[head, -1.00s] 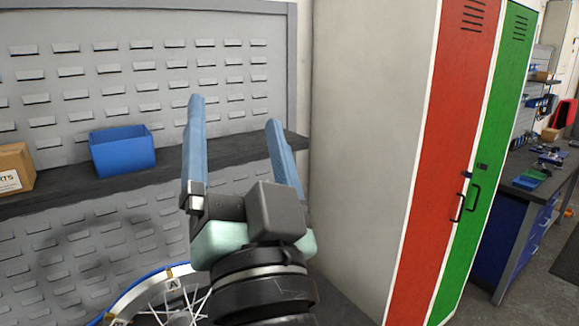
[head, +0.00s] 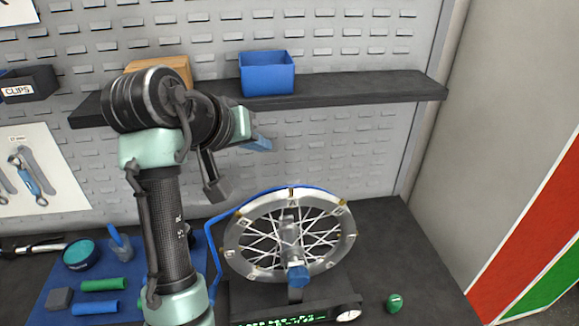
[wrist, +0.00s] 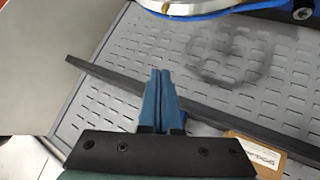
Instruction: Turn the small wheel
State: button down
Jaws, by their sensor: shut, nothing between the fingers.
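The small wheel (head: 345,245) is a silver spoked rim with small tags around it, upright on a dark stand with a blue-tipped hub, in the lower middle of the head view. Part of its rim (wrist: 180,8) shows at the top edge of the wrist view. My gripper (head: 260,144) is above the wheel and a little to its left in the head view, apart from it. In the wrist view its blue fingers (wrist: 158,95) are together with nothing between them. In the head view my arm partly hides the fingers.
A dark shelf (head: 350,95) with a blue bin (head: 267,75) and a cardboard box (head: 165,68) runs behind the wheel. A blue mat (head: 48,310) with several tools lies left. A green knob-like object (head: 394,302) sits right of the stand. The bench's right end is mostly clear.

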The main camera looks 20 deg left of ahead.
jog(key=s+a+f+g+h, duration=0.2)
jog(key=s+a+f+g, duration=0.1)
jog(key=s, duration=0.2)
jog(key=p, duration=0.4)
send_near(277, 202)
jog(key=shift+n, duration=0.4)
jog(key=w+f, duration=0.1)
jog(key=f, duration=0.1)
jog(key=w+a+f, duration=0.1)
jog(key=w, duration=0.1)
jog(key=shift+w+f, duration=0.2)
jog(key=shift+f, duration=0.2)
jog(key=shift+w+d+p, duration=0.35)
jog(key=shift+d+p, duration=0.15)
jog(key=shift+d, duration=0.05)
jog(key=shift+w+d+p, duration=0.35)
jog(key=shift+d+p, duration=0.15)
jog(key=shift+w+d+f, duration=0.1)
jog(key=shift+w+d, duration=0.3)
jog(key=shift+d, duration=0.2)
jog(key=shift+w+a, duration=0.1)
